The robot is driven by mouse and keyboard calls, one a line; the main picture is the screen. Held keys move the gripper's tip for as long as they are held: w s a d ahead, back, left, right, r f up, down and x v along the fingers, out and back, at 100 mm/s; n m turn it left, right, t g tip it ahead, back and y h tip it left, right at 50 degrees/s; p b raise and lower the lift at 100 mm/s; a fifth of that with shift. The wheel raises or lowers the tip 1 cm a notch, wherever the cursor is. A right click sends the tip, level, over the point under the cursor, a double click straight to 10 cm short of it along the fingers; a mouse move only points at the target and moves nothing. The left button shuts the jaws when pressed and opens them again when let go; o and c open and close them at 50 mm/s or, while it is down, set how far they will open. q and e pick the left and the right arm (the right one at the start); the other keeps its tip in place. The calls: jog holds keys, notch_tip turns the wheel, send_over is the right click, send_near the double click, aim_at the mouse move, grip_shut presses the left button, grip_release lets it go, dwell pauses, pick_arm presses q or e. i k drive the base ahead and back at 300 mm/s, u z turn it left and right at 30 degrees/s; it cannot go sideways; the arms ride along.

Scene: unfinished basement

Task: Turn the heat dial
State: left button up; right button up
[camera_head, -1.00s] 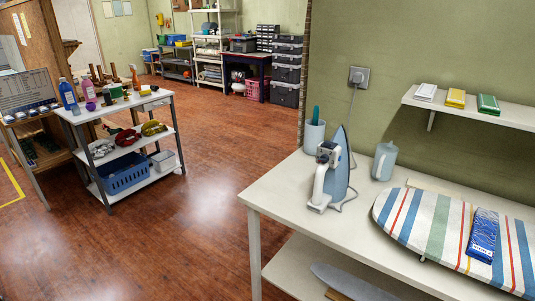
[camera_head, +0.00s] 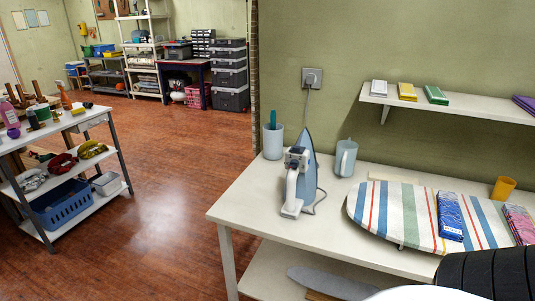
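The iron (camera_head: 292,188) stands upright on its heel near the left part of the white table (camera_head: 250,198). It has a white handle and a blue-grey pointed soleplate facing right. A dark part (camera_head: 297,157) sits near the top of its handle; I cannot tell whether it is the heat dial. The iron's cord runs up to a wall socket (camera_head: 312,77). Neither of my grippers shows in the head view. A black ribbed part and a white rounded part at the bottom right look like my own arm.
A striped ironing board (camera_head: 395,215) with a blue packet (camera_head: 451,216) lies right of the iron. A blue-grey cup (camera_head: 273,142) and jug (camera_head: 345,158) stand behind it. A wall shelf (camera_head: 450,108) is above. A white cart (camera_head: 75,122) stands left; the floor between is clear.

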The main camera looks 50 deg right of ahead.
aim_at(294, 164)
jog(key=i, duration=3.15)
jog(key=z, duration=3)
